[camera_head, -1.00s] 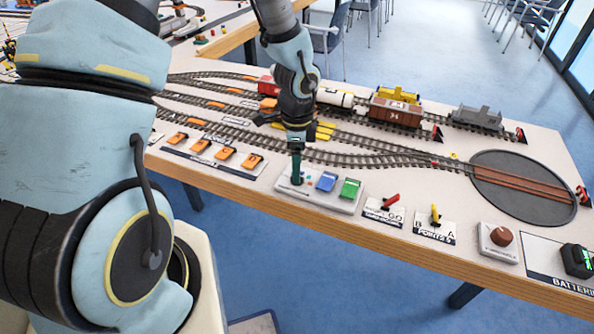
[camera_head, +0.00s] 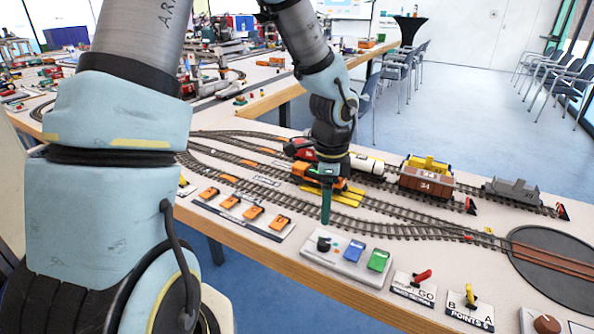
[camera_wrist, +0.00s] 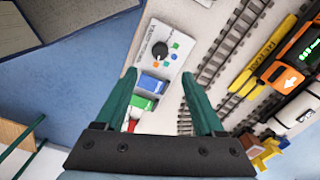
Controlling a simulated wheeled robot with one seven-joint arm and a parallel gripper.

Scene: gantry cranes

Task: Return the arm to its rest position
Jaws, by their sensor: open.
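My gripper (camera_head: 326,208) is above the table near the front edge, behind the control box (camera_head: 345,259). Only one green finger shows clearly in the head view. In the wrist view my gripper (camera_wrist: 162,100) has its two green fingers spread wide, with nothing between them. Below and beyond the fingers lies the control box (camera_wrist: 148,66) with a black knob (camera_wrist: 160,50), a blue button (camera_wrist: 152,84) and a green button (camera_wrist: 143,102). My arm reaches in from the top of the head view and hides part of the tracks.
An orange locomotive (camera_head: 312,175), a brown wagon (camera_head: 426,183) and a grey wagon (camera_head: 518,194) stand on the tracks. Levers (camera_head: 422,278) line the front edge, with the turntable (camera_head: 560,262) at right. Orange switches (camera_head: 231,201) sit at left. Open floor lies beyond the table.

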